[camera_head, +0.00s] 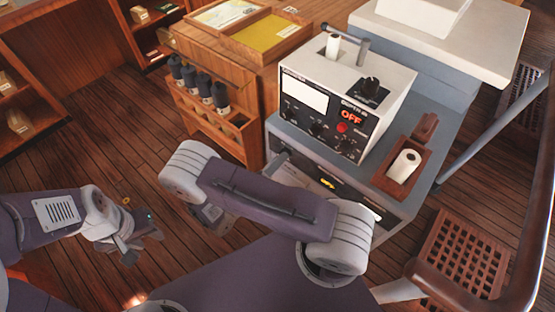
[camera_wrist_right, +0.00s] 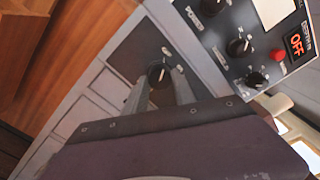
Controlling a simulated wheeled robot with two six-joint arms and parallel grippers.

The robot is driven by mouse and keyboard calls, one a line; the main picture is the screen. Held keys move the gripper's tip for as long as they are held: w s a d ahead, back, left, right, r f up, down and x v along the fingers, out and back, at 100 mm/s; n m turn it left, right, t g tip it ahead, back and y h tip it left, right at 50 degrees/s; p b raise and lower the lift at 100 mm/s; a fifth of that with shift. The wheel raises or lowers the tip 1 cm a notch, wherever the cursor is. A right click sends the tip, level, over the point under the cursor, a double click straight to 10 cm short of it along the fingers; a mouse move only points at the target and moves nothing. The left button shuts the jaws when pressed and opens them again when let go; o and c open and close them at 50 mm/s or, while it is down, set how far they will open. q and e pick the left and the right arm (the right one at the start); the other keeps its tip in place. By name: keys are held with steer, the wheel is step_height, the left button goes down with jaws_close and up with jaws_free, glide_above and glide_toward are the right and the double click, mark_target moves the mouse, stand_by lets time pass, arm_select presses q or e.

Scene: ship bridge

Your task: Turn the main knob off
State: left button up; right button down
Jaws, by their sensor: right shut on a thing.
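In the right wrist view, a black round knob (camera_wrist_right: 157,73) sits on a dark panel of the grey cabinet. The two fingers of my right gripper (camera_wrist_right: 160,88) are on either side of it, shut on it. In the head view my right forearm covers most of this spot, so the knob is not clearly seen there. A display on the white control box (camera_head: 400,85) reads OFF in red (camera_head: 351,118); it also shows in the right wrist view (camera_wrist_right: 296,43). My left gripper (camera_head: 138,248) hangs over the floor at the left, away from the cabinet; its finger opening is unclear.
The box also carries a red button (camera_head: 342,127) and several black knobs. A wooden holder (camera_head: 403,180) with a white roll stands to its right. A wooden rack (camera_head: 215,120) with several dark cylinders is at left. A railing (camera_head: 505,125) runs along the right.

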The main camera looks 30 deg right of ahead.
stand_by(0.3)
steer(key=c, duration=1)
jaws_free()
steer(key=shift+c, duration=0.2)
steer(key=b+v, duration=0.1)
steer(key=v, duration=0.8)
steer(key=shift+b, duration=0.3)
